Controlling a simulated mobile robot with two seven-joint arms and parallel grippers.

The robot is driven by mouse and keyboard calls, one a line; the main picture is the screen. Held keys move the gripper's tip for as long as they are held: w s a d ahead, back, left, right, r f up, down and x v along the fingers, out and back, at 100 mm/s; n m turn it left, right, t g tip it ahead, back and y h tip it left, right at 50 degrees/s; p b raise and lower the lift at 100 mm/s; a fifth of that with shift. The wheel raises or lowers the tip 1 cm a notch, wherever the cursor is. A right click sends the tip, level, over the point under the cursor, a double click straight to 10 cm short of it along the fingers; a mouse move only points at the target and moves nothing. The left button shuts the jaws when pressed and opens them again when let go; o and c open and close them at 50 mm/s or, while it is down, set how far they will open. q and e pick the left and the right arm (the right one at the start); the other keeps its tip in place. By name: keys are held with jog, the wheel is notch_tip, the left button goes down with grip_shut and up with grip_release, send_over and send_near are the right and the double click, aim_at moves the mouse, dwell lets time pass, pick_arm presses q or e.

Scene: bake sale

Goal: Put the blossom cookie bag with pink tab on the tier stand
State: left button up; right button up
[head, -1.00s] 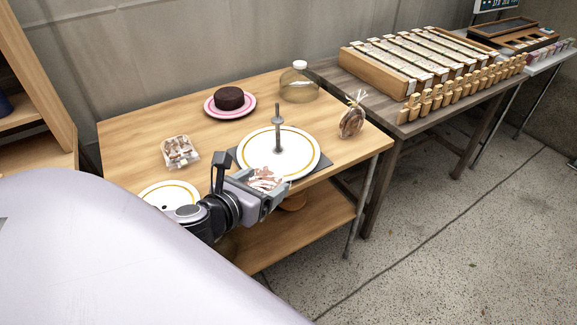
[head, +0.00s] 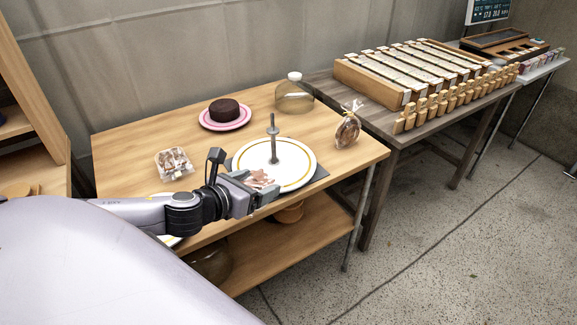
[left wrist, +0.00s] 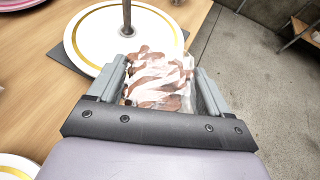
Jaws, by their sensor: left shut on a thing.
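My left gripper (head: 260,188) is shut on a clear bag of brown-and-white cookies (head: 262,179). In the left wrist view the cookie bag (left wrist: 160,82) sits between the two fingers (left wrist: 160,90). No pink tab can be made out on it. The tier stand (head: 300,170) is a white plate with a gold ring and a grey central post, on a dark square mat. The held bag is at the plate's near edge in the head view; I cannot tell whether it touches. The stand's plate (left wrist: 85,35) is just beyond the left finger in the wrist view. My right gripper is not in view.
Another cookie bag (head: 173,163) lies at the left of the table. A tied brown bag (head: 347,132) stands at the right edge. A chocolate cake (head: 224,109) on a pink-rimmed plate and a glass dome (head: 294,97) are at the back. A second white plate (left wrist: 14,169) is partly hidden.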

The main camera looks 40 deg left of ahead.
pick_arm(q)
send_over(289, 175)
jog(key=shift+p, duration=0.3)
notch_tip(289, 175, down, 4)
jog(key=shift+r+b, duration=0.25)
jog(key=shift+b, duration=0.2)
jog(key=shift+f, duration=0.1)
jog(key=o, duration=0.5)
jog(key=shift+p+v, duration=0.6)
jog(key=shift+v, duration=5.5)
